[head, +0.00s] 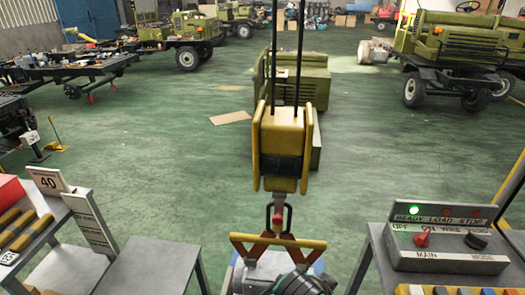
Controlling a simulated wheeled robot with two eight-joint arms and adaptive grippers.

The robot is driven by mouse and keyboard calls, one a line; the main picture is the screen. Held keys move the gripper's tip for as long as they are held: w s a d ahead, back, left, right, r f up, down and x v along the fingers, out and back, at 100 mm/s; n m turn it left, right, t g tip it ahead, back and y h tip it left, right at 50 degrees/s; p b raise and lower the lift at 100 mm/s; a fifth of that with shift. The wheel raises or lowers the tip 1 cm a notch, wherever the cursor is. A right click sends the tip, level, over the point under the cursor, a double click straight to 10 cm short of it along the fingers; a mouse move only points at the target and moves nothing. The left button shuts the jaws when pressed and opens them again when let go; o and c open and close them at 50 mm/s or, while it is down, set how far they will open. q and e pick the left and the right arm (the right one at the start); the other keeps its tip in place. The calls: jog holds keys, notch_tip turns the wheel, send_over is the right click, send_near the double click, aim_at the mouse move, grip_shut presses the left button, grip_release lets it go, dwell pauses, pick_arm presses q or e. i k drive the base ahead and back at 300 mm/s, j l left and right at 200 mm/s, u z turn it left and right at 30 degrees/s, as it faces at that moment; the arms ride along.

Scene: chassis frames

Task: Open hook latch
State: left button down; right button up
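A yellow hoist block (283,140) with a dark middle band hangs from two dark cables in the centre. Below it hangs the hook (278,215), with a small red part at its top that looks like the latch. The hook is small here, and I cannot tell whether the latch is open or shut. A yellow and rust-brown lifting bracket (278,243) is right under the hook and seems to hang on it. Grey and teal rounded parts show below the bracket, cut off by the bottom edge. Neither of my grippers can be made out.
A control box (447,240) with a red knob and a lit green lamp stands on a bench at right. Green vehicles stand farther back. The green floor between is mostly clear.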

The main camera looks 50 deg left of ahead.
aim_at(278, 219)
jog(key=j+u, duration=0.15)
jog(key=u, duration=0.3)
jog(key=j+u, duration=0.15)
jog(key=u, duration=0.3)
jog(key=k+u, duration=0.2)
jog(key=u, duration=0.25)
